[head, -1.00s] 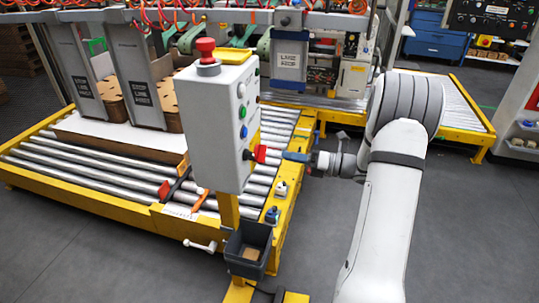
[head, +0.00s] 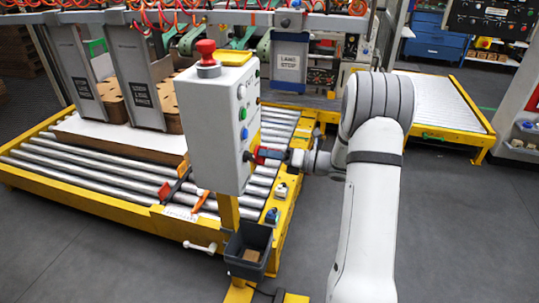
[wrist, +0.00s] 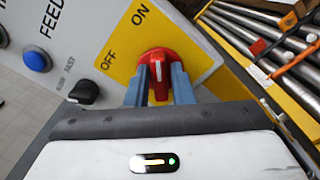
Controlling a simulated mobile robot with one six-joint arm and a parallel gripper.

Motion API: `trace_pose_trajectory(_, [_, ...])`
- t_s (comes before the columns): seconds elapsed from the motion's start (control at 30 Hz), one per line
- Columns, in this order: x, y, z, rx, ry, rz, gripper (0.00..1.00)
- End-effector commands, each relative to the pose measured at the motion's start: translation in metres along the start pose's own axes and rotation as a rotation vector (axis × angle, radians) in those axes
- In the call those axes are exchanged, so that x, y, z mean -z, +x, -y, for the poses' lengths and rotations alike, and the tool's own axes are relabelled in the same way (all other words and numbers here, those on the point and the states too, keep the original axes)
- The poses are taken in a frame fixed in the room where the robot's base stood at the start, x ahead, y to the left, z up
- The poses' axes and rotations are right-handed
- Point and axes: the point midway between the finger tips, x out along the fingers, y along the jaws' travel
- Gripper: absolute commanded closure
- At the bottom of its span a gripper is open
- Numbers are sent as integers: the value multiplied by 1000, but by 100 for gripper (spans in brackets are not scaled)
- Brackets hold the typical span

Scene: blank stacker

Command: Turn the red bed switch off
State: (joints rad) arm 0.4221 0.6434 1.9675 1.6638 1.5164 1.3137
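The red bed switch (wrist: 158,68) is a round red rotary knob with a raised handle on a yellow plate marked ON and OFF. In the wrist view its white line points up, nearer the ON label than the OFF label at left. In the head view the switch (head: 259,157) is on the right side of the grey control box (head: 212,130), partly hidden by my gripper. My gripper (head: 272,155) is at the switch. In the wrist view my gripper's two blue fingers (wrist: 158,88) stand either side of the handle, very close; whether they press on it cannot be told.
A black selector knob (wrist: 84,92) and a blue button (wrist: 37,60) are beside the yellow plate. A red mushroom button (head: 206,50) tops the box. A grey bin (head: 248,247) hangs below. A roller conveyor (head: 75,165) lies behind and left. Floor is clear at right.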

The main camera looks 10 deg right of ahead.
Motion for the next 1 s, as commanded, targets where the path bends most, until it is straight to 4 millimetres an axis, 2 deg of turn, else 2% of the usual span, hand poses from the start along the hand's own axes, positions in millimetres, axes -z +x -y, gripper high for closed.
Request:
trace_pose_trajectory(0.03, [0, 0, 0, 0, 0, 0, 83])
trace_pose_trajectory(0.23, [0, 0, 0, 0, 0, 0, 100])
trace_pose_trajectory(0.67, [1, 0, 0, 1, -47, 0, 100])
trace_pose_trajectory(1.0, [2, 0, 0, 1, -281, 0, 100])
